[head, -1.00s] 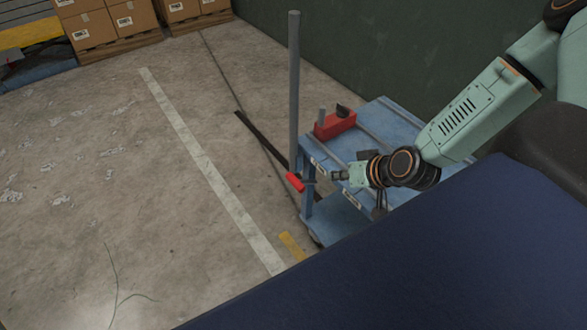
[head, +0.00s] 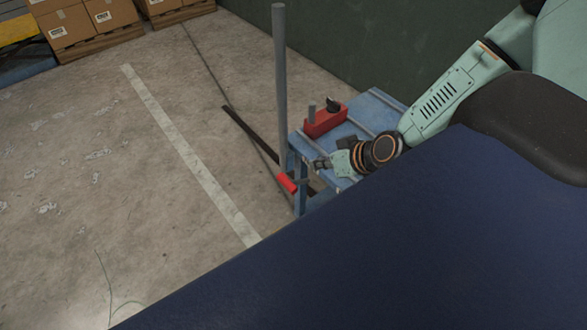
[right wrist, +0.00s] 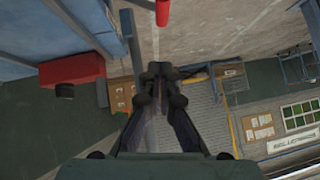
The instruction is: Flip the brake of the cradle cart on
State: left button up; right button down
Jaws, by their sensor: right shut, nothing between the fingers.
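The cradle cart (head: 372,117) is a blue cart beside the green wall, its lower part mostly hidden in the head view. A lever with a red grip (head: 287,183) sticks out at its left end, near the foot of a tall grey post (head: 280,90). I take it for the brake, but cannot read its setting. My right gripper (head: 318,165) is just right of the red grip, apart from it. In the right wrist view the gripper (right wrist: 160,80) is shut and empty, and the red grip (right wrist: 162,12) shows beyond its fingertips. My left gripper is not in view.
A red block (head: 326,119) with a dark knob sits on the cart top. Cardboard boxes (head: 75,27) on pallets stand at the back left. A dark bar (head: 250,135) lies along the floor behind the post. The floor left of the cart is open, with a white line (head: 185,150).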

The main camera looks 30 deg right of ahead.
jog(key=b, duration=1)
send_near(286, 179)
jog(key=x, duration=0.5)
jog(key=shift+w, duration=0.45)
jog(key=shift+f+b, duration=0.35)
jog(key=shift+r, duration=0.1)
jog(key=shift+a, duration=0.1)
